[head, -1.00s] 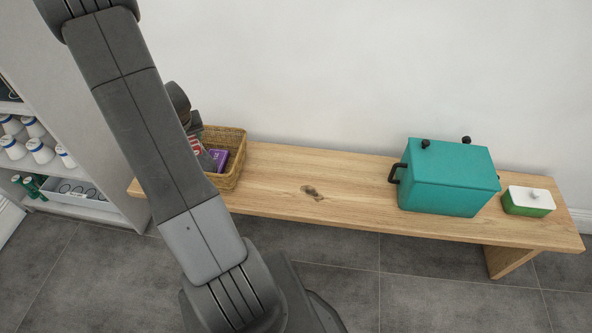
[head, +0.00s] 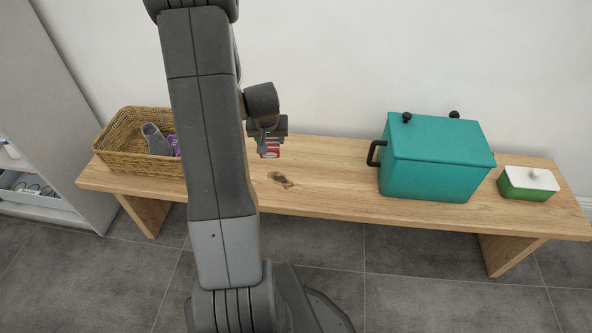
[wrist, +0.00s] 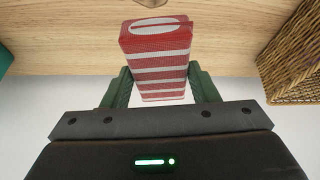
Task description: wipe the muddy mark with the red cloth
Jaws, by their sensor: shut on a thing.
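The muddy mark (head: 280,180) is a small dark brown smudge on the wooden bench top (head: 330,185), right of my arm in the head view. My gripper (head: 268,134) is above the bench, behind and slightly left of the mark. It is shut on the red cloth (head: 270,148), a block-like bundle with red and white stripes. In the wrist view the cloth (wrist: 158,60) sits between the two green fingers of my gripper (wrist: 160,88), with a white oval on its end face. The cloth appears apart from the mark. The mark is not seen in the wrist view.
A wicker basket (head: 122,165) holding a grey item (head: 155,140) and a purple item (head: 174,145) stands at the bench's left end. The bench between is clear.

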